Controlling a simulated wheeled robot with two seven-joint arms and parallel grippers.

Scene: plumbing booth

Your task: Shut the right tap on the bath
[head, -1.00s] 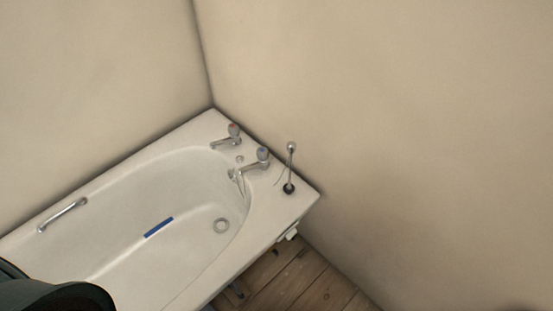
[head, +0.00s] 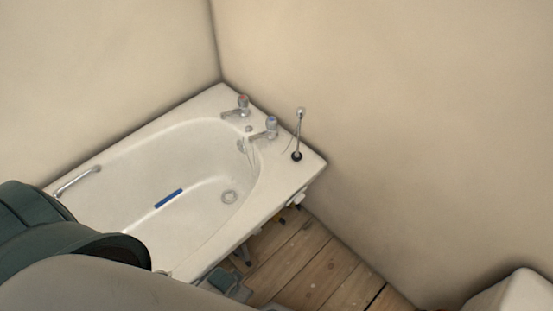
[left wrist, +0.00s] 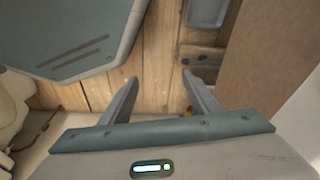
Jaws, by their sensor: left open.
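The white bath (head: 290,177) stands in the corner of the room. Its right tap (head: 270,127) has a blue-marked knob and a chrome spout over the basin. Faint streaks show below this spout, but I cannot tell clearly whether water runs. The left tap (head: 242,103), with a red-marked knob, sits behind it to the left. My left gripper (left wrist: 162,98) is open and empty in the left wrist view, above wooden floorboards and away from the taps. In the head view my arm fills the lower left, and its fingers are hidden. My right gripper is not in view.
A slim upright rod with a dark base (head: 297,154) stands on the rim right of the taps. A grab handle (head: 77,182) is on the far rim. Wooden floor (head: 325,270) lies right of the bath. A white object (head: 515,292) is at lower right.

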